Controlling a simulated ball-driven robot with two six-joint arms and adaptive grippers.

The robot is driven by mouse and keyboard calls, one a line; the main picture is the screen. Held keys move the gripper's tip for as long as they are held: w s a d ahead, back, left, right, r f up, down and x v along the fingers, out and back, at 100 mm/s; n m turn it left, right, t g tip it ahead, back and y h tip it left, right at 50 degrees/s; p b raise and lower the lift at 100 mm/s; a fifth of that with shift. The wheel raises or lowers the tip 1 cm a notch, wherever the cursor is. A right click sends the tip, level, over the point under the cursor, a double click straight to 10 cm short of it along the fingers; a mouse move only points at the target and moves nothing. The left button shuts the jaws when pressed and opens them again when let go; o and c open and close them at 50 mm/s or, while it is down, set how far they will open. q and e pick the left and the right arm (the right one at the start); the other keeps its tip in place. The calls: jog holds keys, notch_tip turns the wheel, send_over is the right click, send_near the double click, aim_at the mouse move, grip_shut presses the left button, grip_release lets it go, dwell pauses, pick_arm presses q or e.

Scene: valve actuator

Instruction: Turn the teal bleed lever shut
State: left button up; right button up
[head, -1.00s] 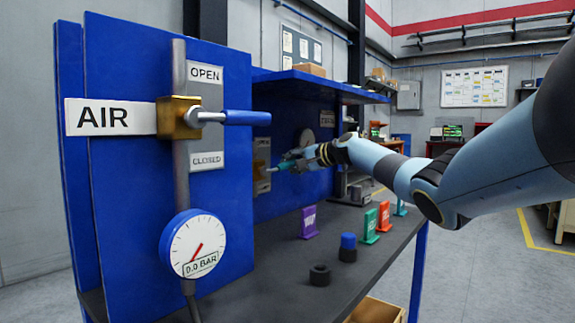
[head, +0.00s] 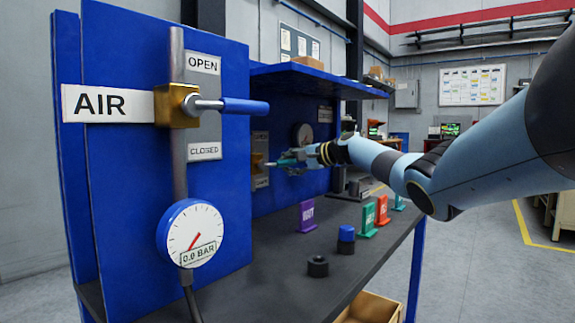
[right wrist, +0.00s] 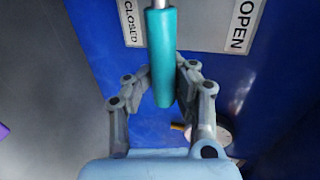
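The teal bleed lever (right wrist: 161,58) sticks out from the far blue panel toward my right palm in the right wrist view. A CLOSED plate (right wrist: 131,22) is left of it and an OPEN plate (right wrist: 243,25) is right of it. My left gripper is not in view.
The near panel carries an AIR valve with a blue lever (head: 245,106) and a gauge (head: 192,232). On the dark bench (head: 270,285) stand a purple tag (head: 307,216), a blue-capped piece (head: 346,239), a black ring (head: 317,266), and green and orange tags.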

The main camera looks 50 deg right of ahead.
jog(key=o, duration=0.6)
jog(key=shift+s+d, duration=0.25)
jog(key=shift+s, duration=0.2)
jog(key=shift+w, duration=0.15)
jog(key=shift+a+r, duration=0.1)
jog(key=v, duration=1.1)
jog(key=shift+s, duration=0.4)
jog(key=shift+r, duration=0.1)
